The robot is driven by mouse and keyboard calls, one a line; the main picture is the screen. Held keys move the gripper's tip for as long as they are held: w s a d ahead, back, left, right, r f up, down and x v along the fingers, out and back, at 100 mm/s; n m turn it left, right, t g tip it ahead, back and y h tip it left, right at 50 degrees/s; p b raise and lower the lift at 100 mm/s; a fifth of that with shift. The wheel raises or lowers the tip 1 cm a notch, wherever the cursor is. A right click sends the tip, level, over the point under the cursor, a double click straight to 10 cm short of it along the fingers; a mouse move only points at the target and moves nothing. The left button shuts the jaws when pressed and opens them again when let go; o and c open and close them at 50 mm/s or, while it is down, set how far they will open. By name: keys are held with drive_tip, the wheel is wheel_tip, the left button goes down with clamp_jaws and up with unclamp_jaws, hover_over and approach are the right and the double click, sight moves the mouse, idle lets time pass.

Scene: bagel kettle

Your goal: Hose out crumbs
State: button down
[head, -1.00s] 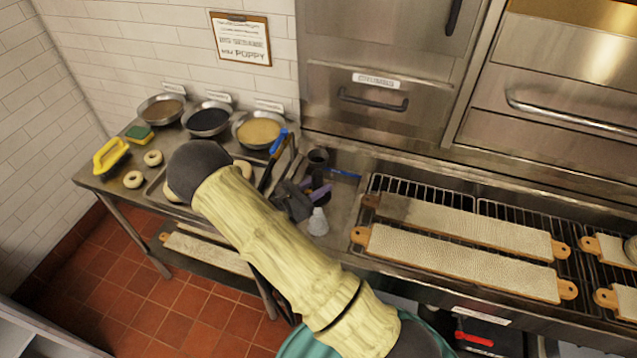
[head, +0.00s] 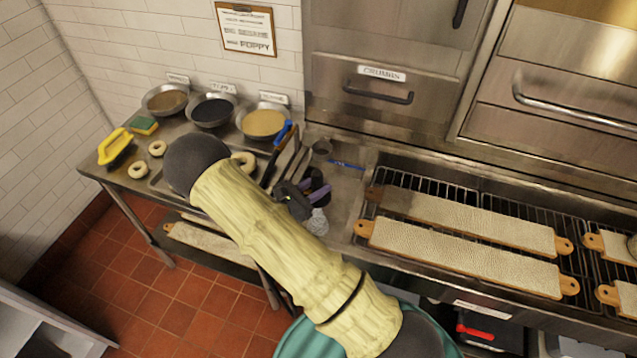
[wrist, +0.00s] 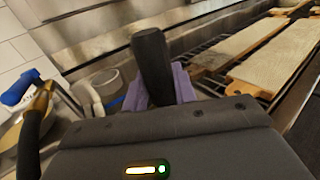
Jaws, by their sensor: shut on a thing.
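My gripper (head: 308,190), dark with purple finger pads, is over the counter's front part, left of the grill racks. It is shut on a black-handled tool; in the wrist view the black handle (wrist: 153,65) stands up between the purple pads (wrist: 183,84). Most of the tool is hidden by my arm and gripper. A pale, speckled, cone-shaped patch (head: 318,222) shows just below the gripper; I cannot tell whether it is spray or a solid part. A steel drawer (head: 350,101) labelled CRUMBS (head: 381,73) is shut, behind the counter.
Boards (head: 470,258) lie on the grill racks at right. Three bowls, including one with tan contents (head: 264,122), stand at the back left. A blue-handled tool (head: 284,132), a cup (head: 322,149) and a blue item (head: 347,165) are near my gripper. The tiled floor (head: 190,318) at left is clear.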

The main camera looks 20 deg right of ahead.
drive_tip(key=shift+s+a, duration=0.5)
drive_tip(key=shift+s, duration=0.25)
drive_tip(key=w+d+b, duration=0.1)
drive_tip(key=w+d, duration=0.4)
drive_tip(key=w, duration=0.2)
drive_tip(key=shift+w+d, duration=0.25)
drive_tip(key=shift+w, duration=0.05)
idle(1.8)
drive_tip(key=shift+w+d, duration=0.1)
drive_tip(key=shift+w, duration=0.05)
idle(0.3)
idle(0.5)
idle(1.2)
